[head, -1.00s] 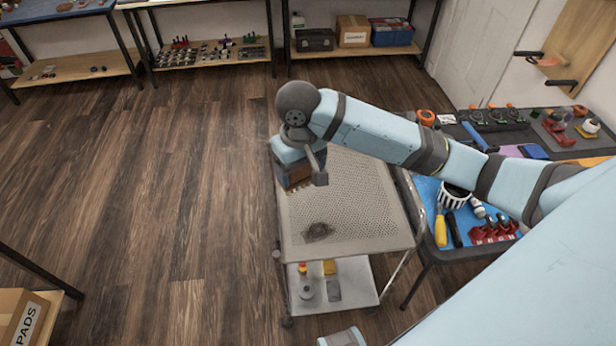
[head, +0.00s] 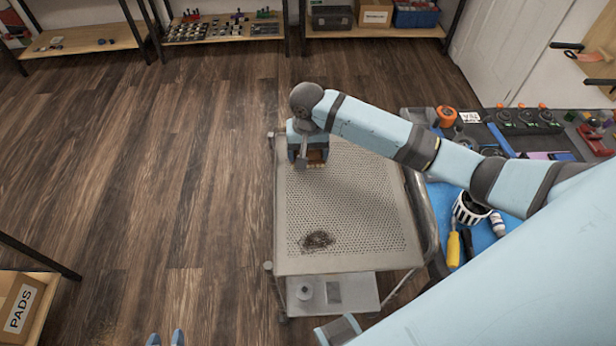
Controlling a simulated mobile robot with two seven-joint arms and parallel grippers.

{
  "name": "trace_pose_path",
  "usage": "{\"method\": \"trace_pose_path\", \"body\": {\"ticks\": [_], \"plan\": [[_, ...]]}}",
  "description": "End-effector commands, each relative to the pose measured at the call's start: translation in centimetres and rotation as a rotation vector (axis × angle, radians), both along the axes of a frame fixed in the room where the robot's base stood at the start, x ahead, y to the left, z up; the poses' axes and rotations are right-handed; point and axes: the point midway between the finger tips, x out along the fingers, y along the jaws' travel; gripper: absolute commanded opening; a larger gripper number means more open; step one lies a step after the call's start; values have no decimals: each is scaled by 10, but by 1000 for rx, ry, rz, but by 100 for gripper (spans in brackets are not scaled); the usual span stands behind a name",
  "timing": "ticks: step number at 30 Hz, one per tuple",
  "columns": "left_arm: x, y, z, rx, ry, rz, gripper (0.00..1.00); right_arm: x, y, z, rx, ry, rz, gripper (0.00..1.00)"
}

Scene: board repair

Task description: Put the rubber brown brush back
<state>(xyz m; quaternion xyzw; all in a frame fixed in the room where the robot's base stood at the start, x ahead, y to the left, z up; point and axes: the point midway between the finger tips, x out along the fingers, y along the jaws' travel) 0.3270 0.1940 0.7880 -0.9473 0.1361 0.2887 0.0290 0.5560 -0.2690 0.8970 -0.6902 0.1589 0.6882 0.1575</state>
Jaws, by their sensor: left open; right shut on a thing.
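My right gripper (head: 309,163) is over the far left part of the grey perforated cart top (head: 350,205), pointing down. It is shut on a brown block-like thing, which looks like the brown brush (head: 317,156). Most of the brush is hidden by the gripper, and I cannot tell whether it touches the cart top. Two light blue fingertips of my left gripper (head: 165,339) show at the bottom edge, apart and empty, over the floor.
A dark patch (head: 318,240) lies on the near part of the cart top. A blue-topped table (head: 440,205) at the right holds a striped cup (head: 468,208), a yellow-handled tool (head: 453,249) and other tools. Shelves stand at the back.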

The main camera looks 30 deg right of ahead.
Motion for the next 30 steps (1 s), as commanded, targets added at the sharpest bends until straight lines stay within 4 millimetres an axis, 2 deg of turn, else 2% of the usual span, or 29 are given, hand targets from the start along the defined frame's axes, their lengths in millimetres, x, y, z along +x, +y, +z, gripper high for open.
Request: {"method": "trace_pose_path", "body": {"ticks": [1, 3, 6, 14, 21, 30], "plan": [[0, 0, -1, 0, 0, 0, 43, 0, 0, -15, 0, 4, -1, 57], [1, 1, -1, -1, -1, 1, 43, -1, 0, -32, 0, 3, 0, 57], [1, 1, 0, -3, -4, 3, 43, 0, 0, -49, 0, 1, 0, 57], [3, 0, 0, -5, -5, 2, 43, 0, 0, -69, 0, 1, 1, 57], [2, -1, -4, -7, 0, 4, 43, 0, 0, -103, 0, 1, 2, 57], [2, -2, -3, -8, 2, 3, 43, 0, 0, -105, 1, 0, 2, 57]]}}
